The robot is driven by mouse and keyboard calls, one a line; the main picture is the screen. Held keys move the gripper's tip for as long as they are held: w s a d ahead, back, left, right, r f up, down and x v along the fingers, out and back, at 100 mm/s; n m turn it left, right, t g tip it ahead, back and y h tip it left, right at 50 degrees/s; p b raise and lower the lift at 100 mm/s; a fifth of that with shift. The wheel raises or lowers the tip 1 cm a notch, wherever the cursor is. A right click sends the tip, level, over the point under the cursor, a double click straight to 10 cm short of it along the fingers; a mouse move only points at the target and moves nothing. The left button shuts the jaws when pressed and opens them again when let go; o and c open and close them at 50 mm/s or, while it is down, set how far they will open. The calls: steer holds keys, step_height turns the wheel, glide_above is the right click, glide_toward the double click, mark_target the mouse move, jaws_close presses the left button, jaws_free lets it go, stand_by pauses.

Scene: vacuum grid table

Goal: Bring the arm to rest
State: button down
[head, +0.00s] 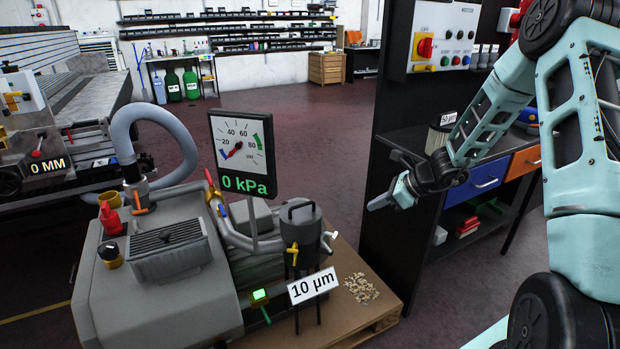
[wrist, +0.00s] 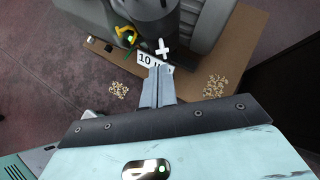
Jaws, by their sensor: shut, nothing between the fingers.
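My gripper (head: 370,207) hangs in the middle right of the head view, its fingers pointing left. It is in front of the edge of a black workbench (head: 384,240). In the wrist view my gripper (wrist: 160,70) has its two grey fingers together, with nothing between them. The fingertips overlap the white "10 µm" label (wrist: 148,59) in that view. My arm comes down from the upper right of the head view, bent at the elbow.
A grey vacuum pump (head: 165,280) stands on a wooden base (head: 385,312) with a dark filter canister (head: 300,225) and a gauge (head: 240,140) reading 0 kPa. Loose chips (head: 361,289) lie on the base. A "50 µm" filter (head: 437,140) stands on the bench. Open floor (head: 320,130) lies behind.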

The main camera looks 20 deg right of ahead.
steer(key=s+a+r+n+g+p, duration=0.2)
steer(key=s+a+r+n, duration=0.25)
steer(key=a, duration=0.35)
steer(key=s+a+r+n+g+p, duration=0.1)
steer(key=s+a+r+n+g, duration=0.2)
steer(key=a+n, duration=0.45)
steer(key=s+a+r+n+g+p, duration=0.25)
steer(key=a+r+n, duration=0.2)
steer(key=a, duration=0.55)
steer(key=s+a+r+n+h+p, duration=0.1)
steer(key=s+a+r+n, duration=0.1)
steer(key=s+n, duration=0.4)
steer(key=s+a+r+n+h+p, duration=0.1)
steer(key=s+a+r+n+h, duration=0.1)
steer(key=s+r+n, duration=0.2)
steer(key=s+a+r+n+h+p, duration=0.2)
steer(key=s+r+n, duration=0.1)
steer(key=s+n, duration=0.6)
steer(key=shift+s+a+r, duration=0.25)
steer(key=shift+s+a, duration=0.05)
steer(key=shift+s, duration=0.9)
